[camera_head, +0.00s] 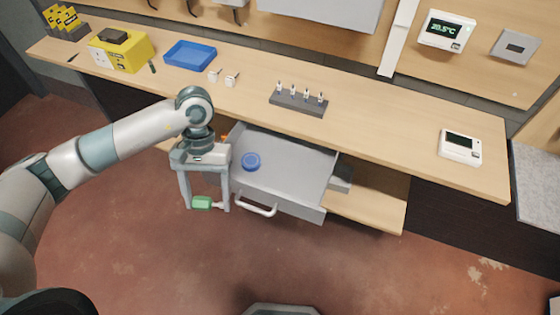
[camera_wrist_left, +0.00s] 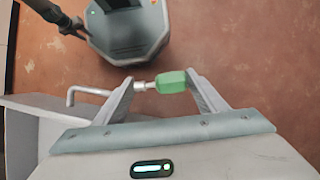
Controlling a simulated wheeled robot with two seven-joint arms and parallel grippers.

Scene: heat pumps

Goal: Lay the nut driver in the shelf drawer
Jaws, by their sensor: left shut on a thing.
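The nut driver, with a green handle (camera_head: 201,202) and a short metal shaft, is held between the fingertips of my left gripper (camera_head: 207,205). In the left wrist view the green handle (camera_wrist_left: 172,82) spans between the two fingers, lying crosswise. The shelf drawer (camera_head: 290,165) is pulled open below the worktop, with a white bar handle (camera_head: 256,208) on its front. My left gripper points down just left of the drawer, outside it, over the floor. My right gripper is not in view.
A blue round object (camera_head: 250,161) lies in the drawer's left part; the rest of its visible floor is clear. The worktop (camera_head: 380,130) overhangs the drawer's back. It bears a blue tray (camera_head: 190,55), a grey block with pegs (camera_head: 298,103) and a white thermostat (camera_head: 460,147).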

